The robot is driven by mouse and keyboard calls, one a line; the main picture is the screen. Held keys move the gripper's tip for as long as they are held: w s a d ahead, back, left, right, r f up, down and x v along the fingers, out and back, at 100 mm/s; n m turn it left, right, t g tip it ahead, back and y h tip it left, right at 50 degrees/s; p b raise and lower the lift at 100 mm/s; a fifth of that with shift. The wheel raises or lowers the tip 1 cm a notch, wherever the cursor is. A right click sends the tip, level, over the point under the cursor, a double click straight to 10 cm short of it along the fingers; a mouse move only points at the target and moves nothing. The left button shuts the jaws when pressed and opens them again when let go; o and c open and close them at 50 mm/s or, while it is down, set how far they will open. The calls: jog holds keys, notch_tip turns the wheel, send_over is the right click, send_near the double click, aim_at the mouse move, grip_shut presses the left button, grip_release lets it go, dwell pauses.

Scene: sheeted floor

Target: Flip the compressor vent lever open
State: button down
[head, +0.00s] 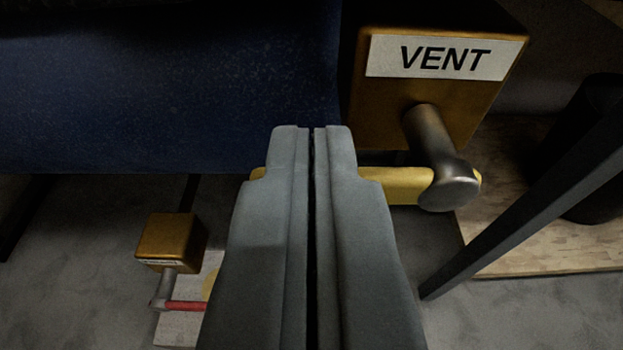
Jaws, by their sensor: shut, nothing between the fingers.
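The vent valve is a brass-coloured block (385,117) with a white label reading VENT (446,58), at the upper right. A grey metal stem (434,145) juts from the block toward me. The yellow vent lever (402,186) runs left from the stem's rounded end, roughly level in the picture. My gripper (312,130) is shut and empty, with its fingers in front of the lever. They hide the lever's middle, and its yellow tip shows just left of them. I cannot tell whether the fingers touch the lever.
A dark blue tank (170,85) fills the upper left. A smaller brass valve (172,240) with a red handle (187,306) sits lower left. A dark slanted bar (525,185) stands at right, in front of a wooden board (540,250) and a black round object (595,150).

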jog(key=shift+a+f+n+h, duration=0.2)
jog(key=shift+f+n+h, duration=0.15)
jog(key=shift+n, duration=0.15)
notch_tip(320, 180, down, 8)
jog(key=d+n+t+h, duration=0.2)
jog(key=n+h, duration=0.1)
jog(key=n, duration=1)
jog(key=shift+d+r+h, duration=0.25)
jog(key=shift+d+h, duration=0.05)
jog(key=shift+h, duration=0.05)
jog(key=shift+d+f, duration=0.1)
jog(key=shift+d, duration=0.05)
dwell(0.5)
